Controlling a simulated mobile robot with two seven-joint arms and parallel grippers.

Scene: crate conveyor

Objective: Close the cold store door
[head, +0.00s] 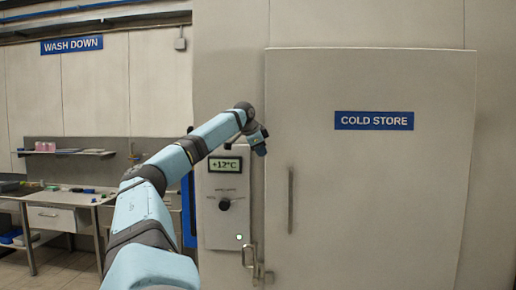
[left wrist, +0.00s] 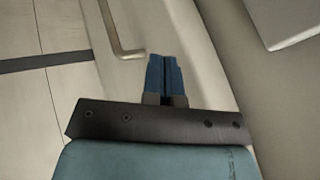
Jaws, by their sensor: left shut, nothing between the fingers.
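The cold store door (head: 370,190) is a large pale panel with a blue COLD STORE sign (head: 374,121). It fills the right of the head view, and I cannot tell whether it is fully flush with its frame. A vertical bar handle (head: 291,200) is on its left side; a similar bar handle (left wrist: 118,30) shows in the left wrist view. My left gripper (head: 262,150) is near the door's upper left edge, above and left of the handle. Its blue fingers (left wrist: 165,76) are together and empty; contact with the door cannot be told. My right gripper is out of view.
A control panel (head: 223,215) with a +12°C display (head: 225,164) and a dark knob (head: 225,204) is left of the door. A metal latch (head: 256,263) is low by the door's left edge. A bench (head: 60,205) stands under the WASH DOWN sign (head: 72,45).

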